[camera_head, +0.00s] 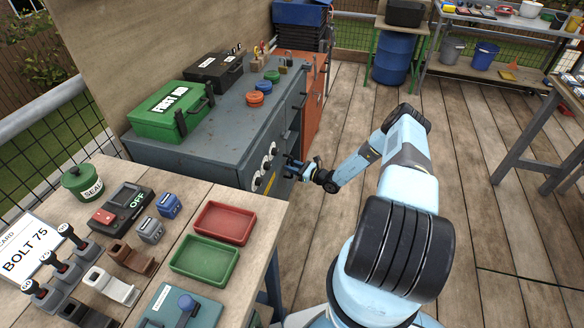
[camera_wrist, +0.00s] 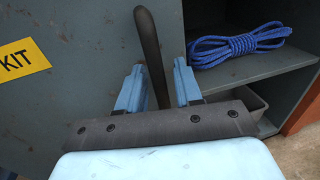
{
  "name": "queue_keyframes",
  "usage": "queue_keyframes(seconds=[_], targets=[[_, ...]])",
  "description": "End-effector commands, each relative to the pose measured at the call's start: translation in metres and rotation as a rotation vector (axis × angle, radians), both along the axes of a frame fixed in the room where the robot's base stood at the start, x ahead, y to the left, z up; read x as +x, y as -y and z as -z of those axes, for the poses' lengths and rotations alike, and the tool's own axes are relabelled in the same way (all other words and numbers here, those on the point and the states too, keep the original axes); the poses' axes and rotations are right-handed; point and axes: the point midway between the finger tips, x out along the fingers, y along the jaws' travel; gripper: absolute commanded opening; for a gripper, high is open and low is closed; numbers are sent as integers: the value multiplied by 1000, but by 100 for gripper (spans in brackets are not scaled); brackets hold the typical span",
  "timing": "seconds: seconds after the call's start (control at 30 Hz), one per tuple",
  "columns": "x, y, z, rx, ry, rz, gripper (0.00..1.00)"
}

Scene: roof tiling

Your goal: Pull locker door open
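The grey locker (camera_head: 190,150) stands left of my arm in the head view. In the wrist view its grey door (camera_wrist: 85,35), with a yellow KIT label (camera_wrist: 22,60), fills the left side. To the right of the door, the shelved inside shows, with a coiled blue rope (camera_wrist: 238,44) on the upper shelf. A dark upright handle (camera_wrist: 150,45) stands between the two blue fingers of my gripper (camera_wrist: 158,88). The fingers are apart, with gaps beside the handle. In the head view my gripper (camera_head: 303,168) is at the locker's front, and the handle is hard to make out.
A first aid box (camera_head: 170,110), a black case (camera_head: 217,68) and coloured rings lie on the locker top. A workbench with a red tray (camera_head: 223,222) and a green tray (camera_head: 204,260) is at front left. The plank floor right of my arm is clear up to another table (camera_head: 545,135).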

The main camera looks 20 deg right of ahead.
Motion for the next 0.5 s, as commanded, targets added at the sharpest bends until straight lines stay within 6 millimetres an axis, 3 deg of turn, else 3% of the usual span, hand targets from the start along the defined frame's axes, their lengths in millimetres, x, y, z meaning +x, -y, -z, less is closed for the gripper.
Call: queue_keyframes(seconds=[0.37,0.5], targets=[[0,0,0,0,0,0,1],[0,1,0,-1,1,0,0]])
